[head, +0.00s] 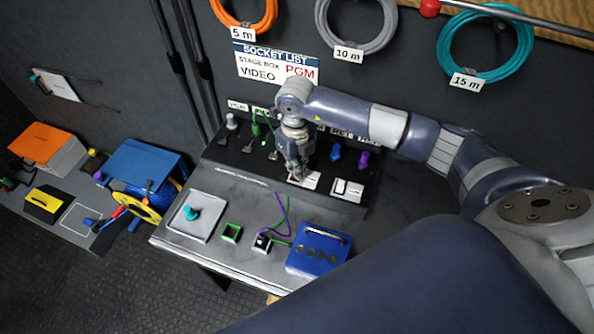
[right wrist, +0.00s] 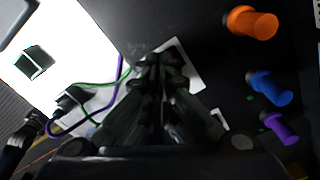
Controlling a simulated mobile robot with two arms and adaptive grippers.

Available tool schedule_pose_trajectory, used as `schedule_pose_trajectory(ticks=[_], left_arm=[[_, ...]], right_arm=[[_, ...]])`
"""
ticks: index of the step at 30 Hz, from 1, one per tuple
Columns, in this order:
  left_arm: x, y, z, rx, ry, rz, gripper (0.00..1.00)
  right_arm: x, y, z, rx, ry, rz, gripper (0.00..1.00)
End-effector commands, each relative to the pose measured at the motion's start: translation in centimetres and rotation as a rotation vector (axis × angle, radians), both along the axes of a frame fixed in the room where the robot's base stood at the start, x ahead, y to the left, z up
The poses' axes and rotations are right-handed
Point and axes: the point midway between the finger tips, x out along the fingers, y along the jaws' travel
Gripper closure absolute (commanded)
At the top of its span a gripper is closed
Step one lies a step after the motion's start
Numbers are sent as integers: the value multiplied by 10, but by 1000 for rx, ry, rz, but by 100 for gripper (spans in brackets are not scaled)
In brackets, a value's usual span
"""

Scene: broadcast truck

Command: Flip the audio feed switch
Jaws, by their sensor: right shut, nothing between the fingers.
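Two pale switch plates sit low on the black sloped panel. The left switch plate (head: 312,181) is partly hidden by my right gripper (head: 299,174), whose fingers are closed and empty. The right switch plate (head: 348,190) is clear of the gripper and shows a dark and white rocker. No readable label shows which one is the audio feed switch. In the right wrist view the closed fingertips (right wrist: 160,68) lie over a pale plate (right wrist: 188,62) and hide part of it. I cannot tell whether they touch it. My left gripper is not in view.
Orange (right wrist: 252,22), blue (head: 336,152) and purple (head: 363,159) plugs stick up from the panel near the gripper. A blue box (head: 319,248) and a teal knob plate (head: 188,222) stand on the desk in front. Coiled cables (head: 485,45) hang on the wall behind.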

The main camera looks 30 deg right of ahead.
Motion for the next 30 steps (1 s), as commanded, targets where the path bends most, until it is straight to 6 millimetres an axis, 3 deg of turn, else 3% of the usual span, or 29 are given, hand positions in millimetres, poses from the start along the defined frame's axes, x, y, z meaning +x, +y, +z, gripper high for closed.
schedule_pose_trajectory(ticks=[17,30], left_arm=[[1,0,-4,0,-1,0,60],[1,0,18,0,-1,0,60]], right_arm=[[-1,0,-5,1,2,0,100],[0,0,29,0,0,1,100]])
